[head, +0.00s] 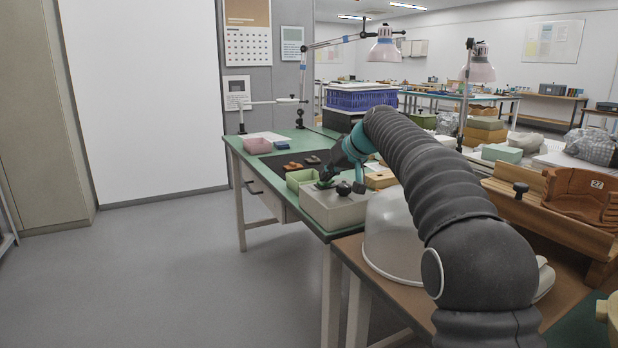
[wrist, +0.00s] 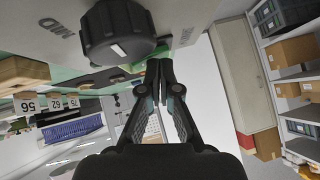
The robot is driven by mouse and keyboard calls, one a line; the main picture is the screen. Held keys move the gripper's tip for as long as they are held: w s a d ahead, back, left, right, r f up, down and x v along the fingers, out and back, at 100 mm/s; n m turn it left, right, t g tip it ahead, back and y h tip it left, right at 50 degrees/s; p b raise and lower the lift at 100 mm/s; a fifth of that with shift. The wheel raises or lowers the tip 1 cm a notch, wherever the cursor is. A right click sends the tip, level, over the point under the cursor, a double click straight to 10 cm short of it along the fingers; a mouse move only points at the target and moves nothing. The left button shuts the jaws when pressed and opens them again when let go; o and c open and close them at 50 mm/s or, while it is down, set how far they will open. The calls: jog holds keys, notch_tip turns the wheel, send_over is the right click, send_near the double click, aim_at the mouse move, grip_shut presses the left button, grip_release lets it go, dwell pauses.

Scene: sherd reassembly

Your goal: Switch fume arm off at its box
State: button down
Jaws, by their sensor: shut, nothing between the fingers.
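The grey box (head: 335,209) stands at the near corner of the green workbench. A dark knob (head: 343,188) is on it. In the wrist view the box (wrist: 195,12) fills the top, with the large black knob (wrist: 118,32) bearing a white mark. Upside-down lettering that looks like "MID" is beside the knob. My gripper (wrist: 160,68) is shut and empty, with its fingertips close to the box just below and right of the knob. I cannot tell whether they touch it. The fume arm itself cannot be clearly identified.
A translucent dome (head: 392,232) sits on the brown table close beside the box. A wooden rack (head: 540,215) stands at the right. The floor (head: 190,270) at left is clear.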

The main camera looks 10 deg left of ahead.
jog(key=shift+s+a+f, duration=0.1)
jog(key=shift+a+f, duration=0.3)
jog(key=shift+w+d+f+p, duration=0.1)
jog(key=shift+w+d+p, duration=0.1)
jog(key=shift+d, duration=0.25)
jog(key=shift+w+d+f+p, duration=0.1)
jog(key=shift+w+d+p, duration=0.1)
jog(key=shift+d, duration=0.25)
jog(key=shift+w+d+f, duration=0.1)
jog(key=shift+w+d, duration=0.15)
jog(key=shift+d, duration=0.05)
jog(key=shift+r+p, duration=0.35)
jog(key=shift+p, duration=0.05)
jog(key=r+p, duration=0.2)
jog(key=r, duration=0.1)
jog(key=d+r+p, duration=0.1)
jog(key=shift+w+r, duration=0.15)
jog(key=shift+w, duration=0.2)
jog(key=v, duration=0.9)
jog(key=shift+d, duration=0.65)
